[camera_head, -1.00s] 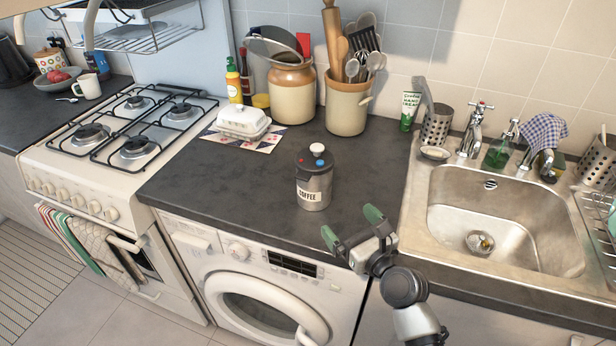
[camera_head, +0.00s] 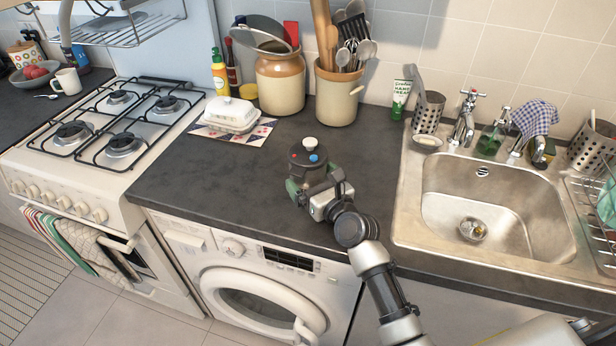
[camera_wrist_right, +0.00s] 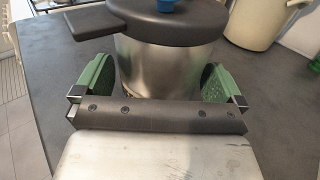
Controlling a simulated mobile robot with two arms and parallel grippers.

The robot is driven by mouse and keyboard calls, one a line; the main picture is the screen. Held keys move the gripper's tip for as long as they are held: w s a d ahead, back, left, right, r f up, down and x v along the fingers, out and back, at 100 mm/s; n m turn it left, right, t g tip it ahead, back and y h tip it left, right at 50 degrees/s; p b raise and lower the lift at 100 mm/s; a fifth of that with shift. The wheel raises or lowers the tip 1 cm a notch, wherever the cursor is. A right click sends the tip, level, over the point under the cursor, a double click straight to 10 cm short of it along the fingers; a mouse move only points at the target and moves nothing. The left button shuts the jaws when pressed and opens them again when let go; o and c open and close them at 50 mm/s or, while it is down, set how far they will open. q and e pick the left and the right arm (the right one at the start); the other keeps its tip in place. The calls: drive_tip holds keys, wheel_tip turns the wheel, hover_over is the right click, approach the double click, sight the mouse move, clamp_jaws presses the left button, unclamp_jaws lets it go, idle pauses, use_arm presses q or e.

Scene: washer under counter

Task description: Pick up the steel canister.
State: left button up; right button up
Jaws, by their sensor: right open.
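The steel canister (camera_head: 309,157) stands upright on the dark counter, above the washer. It has a dark lid with a white knob and small red and blue spots. In the right wrist view its steel body (camera_wrist_right: 165,68) sits between the two green finger pads. My right gripper (camera_head: 307,190) is open around the canister, one finger on each side. In the right wrist view a gap shows by the right pad, and I cannot tell whether the left pad touches. The gripper hides most of the canister's body in the head view. My left gripper is not in view.
A white butter dish (camera_head: 232,113) on a patterned mat stands to the left behind. A brown and cream jar (camera_head: 281,84) and a utensil crock (camera_head: 338,98) stand behind. The sink (camera_head: 497,205) is to the right. Counter left of the canister is clear.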

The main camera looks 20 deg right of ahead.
drive_tip(key=shift+w+a, duration=0.15)
drive_tip(key=shift+w, duration=0.5)
drive_tip(key=shift+s, duration=0.1)
drive_tip(key=c, duration=1.1)
drive_tip(key=shift+r, duration=0.1)
drive_tip(key=shift+c, duration=0.9)
